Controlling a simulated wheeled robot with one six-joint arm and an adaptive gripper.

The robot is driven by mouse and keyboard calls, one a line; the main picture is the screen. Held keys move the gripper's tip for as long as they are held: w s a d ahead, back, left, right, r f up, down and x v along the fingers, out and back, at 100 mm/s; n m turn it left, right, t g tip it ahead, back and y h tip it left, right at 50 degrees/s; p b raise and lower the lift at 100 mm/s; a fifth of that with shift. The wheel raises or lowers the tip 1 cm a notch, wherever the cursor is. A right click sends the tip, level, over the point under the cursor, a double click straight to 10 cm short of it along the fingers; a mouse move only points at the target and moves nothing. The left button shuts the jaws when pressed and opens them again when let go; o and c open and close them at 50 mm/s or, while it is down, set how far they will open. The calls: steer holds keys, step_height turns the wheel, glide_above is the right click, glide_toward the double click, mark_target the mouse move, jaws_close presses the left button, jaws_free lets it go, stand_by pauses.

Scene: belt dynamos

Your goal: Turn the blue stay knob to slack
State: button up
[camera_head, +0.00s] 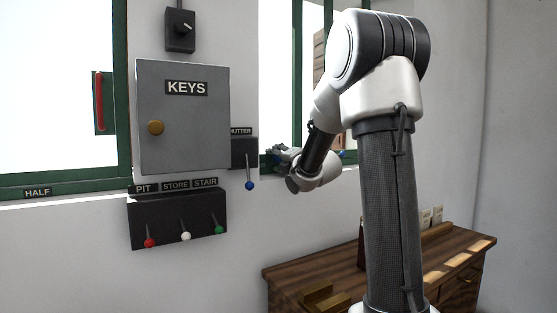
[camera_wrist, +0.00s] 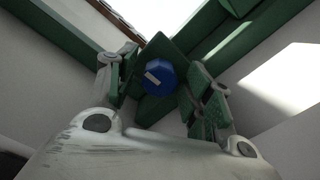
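The blue knob (camera_wrist: 160,77) shows in the wrist view as a round blue face with a pale bar mark on it, mounted on a dark green plate of the window frame. My gripper (camera_wrist: 162,85) is open, with one finger on each side of the knob. I see gaps between the fingers and the knob, and no clear contact. In the head view my gripper (camera_head: 284,156) is at the window's lower edge, and the knob in front of it cannot be made out. No slack label is readable.
Left of my arm are a grey KEYS cabinet (camera_head: 182,120), a blue-tipped lever (camera_head: 249,185) under a partly hidden label, and a black box (camera_head: 178,220) with red, white and green levers. A small blue spot (camera_head: 342,154) shows behind my arm. A wooden desk (camera_head: 460,262) stands below right.

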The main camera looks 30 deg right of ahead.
steer(key=s, duration=1.2)
steer(key=shift+d, duration=0.25)
